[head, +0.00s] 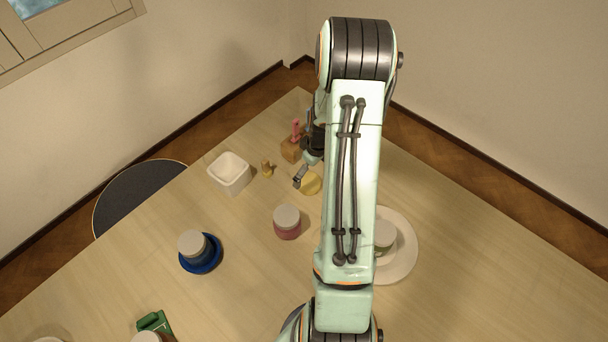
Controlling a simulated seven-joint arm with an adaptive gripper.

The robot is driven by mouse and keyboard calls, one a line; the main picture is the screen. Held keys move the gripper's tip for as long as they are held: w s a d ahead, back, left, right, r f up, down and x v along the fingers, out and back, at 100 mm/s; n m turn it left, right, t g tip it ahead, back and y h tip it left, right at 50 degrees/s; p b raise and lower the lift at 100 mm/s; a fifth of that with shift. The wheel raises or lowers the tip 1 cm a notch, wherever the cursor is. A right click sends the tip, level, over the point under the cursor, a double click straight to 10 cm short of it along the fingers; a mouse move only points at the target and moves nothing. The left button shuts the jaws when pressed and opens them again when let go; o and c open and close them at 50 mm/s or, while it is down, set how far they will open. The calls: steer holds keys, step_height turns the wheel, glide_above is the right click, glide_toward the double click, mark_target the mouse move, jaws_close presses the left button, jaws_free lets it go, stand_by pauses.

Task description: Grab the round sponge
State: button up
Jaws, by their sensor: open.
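The round sponge appears to be the small flat yellow disc (312,184) lying on the table, left of my arm in the head view. My gripper (301,178) is over its left side, with one dark finger visible at the disc's left edge. The gripper is open. The rest of the gripper is partly hidden by my arm. I cannot tell whether the finger touches the disc.
A wooden block (290,150) with pink and blue items stands just behind. A small brown piece (267,168), a white square bowl (230,173) and a pink jar (287,222) are near. A blue saucer (213,262) holds a jar; a pale plate (405,262) is right.

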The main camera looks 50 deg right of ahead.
mark_target(309, 180)
steer(key=f, duration=0.4)
steer(key=shift+w, duration=0.25)
steer(key=c, duration=1)
steer(key=shift+o, duration=0.2)
steer(key=shift+r, duration=0.1)
